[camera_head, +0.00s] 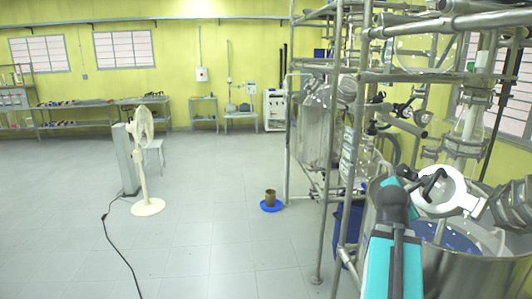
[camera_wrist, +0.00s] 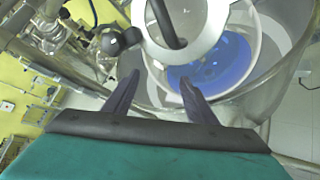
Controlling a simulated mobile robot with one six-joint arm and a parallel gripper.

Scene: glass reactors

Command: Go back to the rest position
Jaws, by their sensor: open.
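My gripper (camera_wrist: 159,78) is open in the wrist view, with its two dark fingers apart and nothing between them. Just beyond the fingertips is a white ring-shaped part (camera_wrist: 214,40) with a black handle across it, over a large round vessel with blue inside (camera_wrist: 222,62). In the head view my teal and dark grey arm (camera_head: 392,250) reaches up at the lower right, beside the metal vessel (camera_head: 480,275) and the white ring (camera_head: 455,195). My fingers cannot be made out in the head view.
A steel pipe frame (camera_head: 352,150) with glass reactors (camera_head: 318,120) stands close on the right, around my arm. A white fan (camera_head: 144,165) with a cable stands at left. A brown pot (camera_head: 270,197) sits on a blue dish. The grey floor (camera_head: 215,245) between is mostly clear.

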